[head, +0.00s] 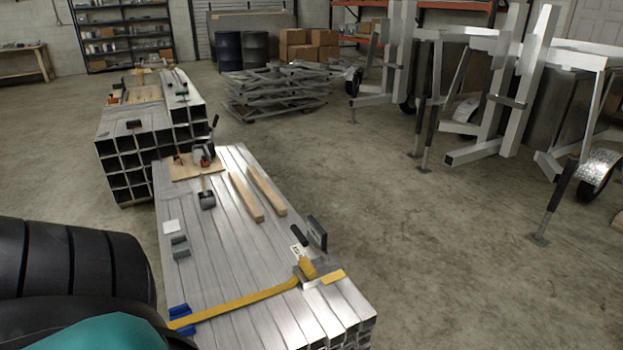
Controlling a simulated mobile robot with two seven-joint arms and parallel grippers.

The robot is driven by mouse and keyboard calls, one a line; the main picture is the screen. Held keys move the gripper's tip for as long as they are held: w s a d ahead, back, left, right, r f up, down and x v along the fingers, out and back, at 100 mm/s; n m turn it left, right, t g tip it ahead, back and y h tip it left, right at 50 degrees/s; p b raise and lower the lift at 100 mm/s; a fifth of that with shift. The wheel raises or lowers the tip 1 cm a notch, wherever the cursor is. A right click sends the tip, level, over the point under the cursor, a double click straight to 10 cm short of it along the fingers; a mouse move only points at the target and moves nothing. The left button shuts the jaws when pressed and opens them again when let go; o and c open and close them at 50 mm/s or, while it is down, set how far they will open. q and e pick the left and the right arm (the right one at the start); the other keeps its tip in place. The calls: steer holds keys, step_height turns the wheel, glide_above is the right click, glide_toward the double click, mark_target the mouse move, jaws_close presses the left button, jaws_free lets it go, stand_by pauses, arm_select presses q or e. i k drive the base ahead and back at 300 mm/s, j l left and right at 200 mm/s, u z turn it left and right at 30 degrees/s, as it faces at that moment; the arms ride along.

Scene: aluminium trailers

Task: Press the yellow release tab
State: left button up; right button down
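A ratchet buckle with a black handle (299,236) and a white label stands on the near end of a stack of square aluminium tubes (235,288). A yellow tab (307,268) shows at its base; I take this for the release tab. A yellow strap (240,304) runs left from the buckle across the tubes to a blue corner piece (181,318). A short yellow strap piece (333,277) lies right of the buckle. Neither of my grippers is in view, and nothing touches the buckle.
Two wooden strips (246,196), a grey block (180,247) and a dark upright plate (317,232) are on the stack. Large black ribbed rounded shapes (75,262) and a teal surface fill the lower left. Trailer frames (495,90) stand at right; floor between is clear.

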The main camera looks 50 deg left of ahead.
mark_target(330, 278)
steer(key=i+u, duration=0.15)
steer(key=u, duration=0.3)
steer(key=i+u, duration=0.2)
steer(key=u, duration=0.25)
steer(key=i+l+u, duration=0.1)
steer(key=u, duration=0.4)
steer(key=i+u, duration=0.2)
steer(key=u, duration=0.2)
steer(key=i+l+u, duration=0.1)
steer(key=u, duration=0.35)
steer(key=i+l+u, duration=0.2)
steer(key=u, duration=0.2)
steer(key=i+l, duration=0.05)
steer(key=i, duration=0.05)
